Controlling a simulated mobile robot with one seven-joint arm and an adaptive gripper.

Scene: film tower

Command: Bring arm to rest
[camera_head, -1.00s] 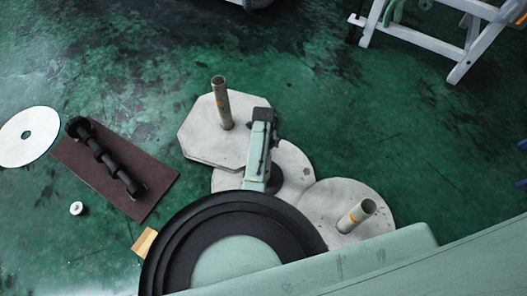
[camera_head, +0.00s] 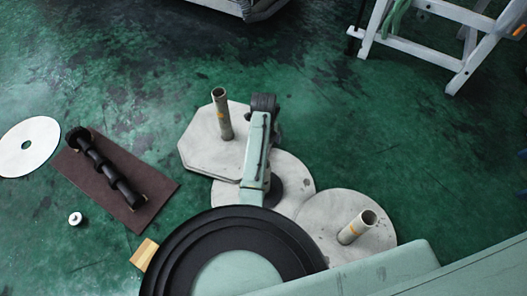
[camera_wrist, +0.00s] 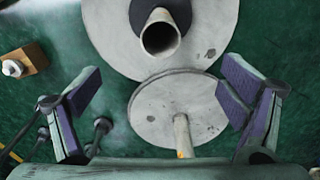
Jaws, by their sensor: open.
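My gripper (camera_wrist: 160,72) is open in the wrist view. Its two fingers, with ribbed purple pads, stand wide apart at left and right, and nothing is held between them. Beyond the fingers lie a large pale round plate (camera_wrist: 105,38) with an upright tube (camera_wrist: 160,36) and a smaller pale round plate (camera_wrist: 152,112) with a thin post (camera_wrist: 182,135). In the head view the gripper's fingers cannot be made out. A pale green piece with a dark end stands over the plates there; I cannot tell if it is mine.
In the head view, pale plates (camera_head: 195,155) with tubes (camera_head: 222,115) lie on the green floor. A black-rimmed disc (camera_head: 180,250) is in front. A brown board (camera_head: 88,185) bears a dark roller (camera_head: 105,165). A white disc (camera_head: 45,150) lies left. A white trestle (camera_head: 410,50) stands top right.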

